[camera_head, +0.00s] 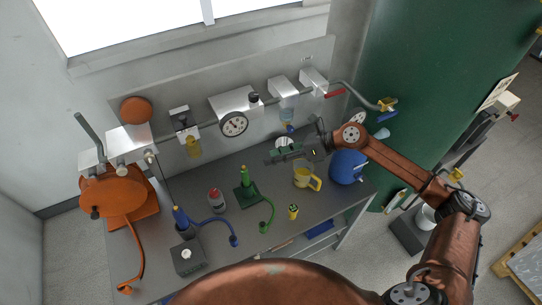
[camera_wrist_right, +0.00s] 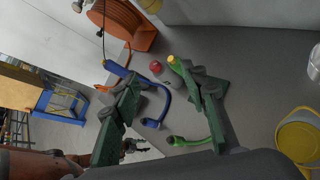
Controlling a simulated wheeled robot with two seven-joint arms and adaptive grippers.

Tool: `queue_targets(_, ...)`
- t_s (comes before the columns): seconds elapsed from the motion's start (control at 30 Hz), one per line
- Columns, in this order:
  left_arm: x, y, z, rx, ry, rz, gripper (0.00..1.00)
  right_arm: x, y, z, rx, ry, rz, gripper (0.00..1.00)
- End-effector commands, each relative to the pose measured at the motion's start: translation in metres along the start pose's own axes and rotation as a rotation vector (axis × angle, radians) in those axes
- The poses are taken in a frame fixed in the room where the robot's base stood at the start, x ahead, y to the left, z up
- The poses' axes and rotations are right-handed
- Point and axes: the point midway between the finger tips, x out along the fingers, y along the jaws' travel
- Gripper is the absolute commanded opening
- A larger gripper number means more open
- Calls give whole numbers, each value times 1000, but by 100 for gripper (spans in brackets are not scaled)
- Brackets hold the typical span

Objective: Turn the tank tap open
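The large green tank (camera_head: 425,60) stands at the right. A brass-yellow tap (camera_head: 386,104) with a blue lever (camera_head: 387,117) shows in front of it, at the end of a grey pipe; I cannot tell how far it is turned. My right gripper (camera_head: 277,152) is over the back of the bench, left of the tap and well apart from it. In the right wrist view, its two dark green fingers (camera_wrist_right: 160,85) are spread with nothing between them. My left gripper is not in view.
The grey bench (camera_head: 260,190) holds a yellow jug (camera_head: 302,176), a blue container (camera_head: 348,166), a red-capped bottle (camera_head: 216,198), blue and green hose nozzles, and an orange reel (camera_head: 112,190). A gauge (camera_head: 234,124) and a red-handled valve (camera_head: 335,93) are on the wall.

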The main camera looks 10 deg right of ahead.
Motion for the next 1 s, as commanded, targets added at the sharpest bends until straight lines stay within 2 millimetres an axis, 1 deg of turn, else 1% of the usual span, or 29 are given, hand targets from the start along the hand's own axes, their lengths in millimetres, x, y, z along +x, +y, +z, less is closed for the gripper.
queue_targets(0.1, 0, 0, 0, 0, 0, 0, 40, 6, 7, 6, 36, -52, 18, 40)
queue_targets(0.27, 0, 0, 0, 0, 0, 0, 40, 8, 11, 12, 57, -86, 28, 40)
queue_targets(0.83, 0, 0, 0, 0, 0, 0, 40, 9, 12, 12, 65, -96, 32, 40)
queue_targets(0.93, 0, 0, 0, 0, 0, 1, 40, 14, 20, 19, 115, -162, 56, 40)
queue_targets(1.0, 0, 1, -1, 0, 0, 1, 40, 18, 30, 32, 201, -264, 86, 40)
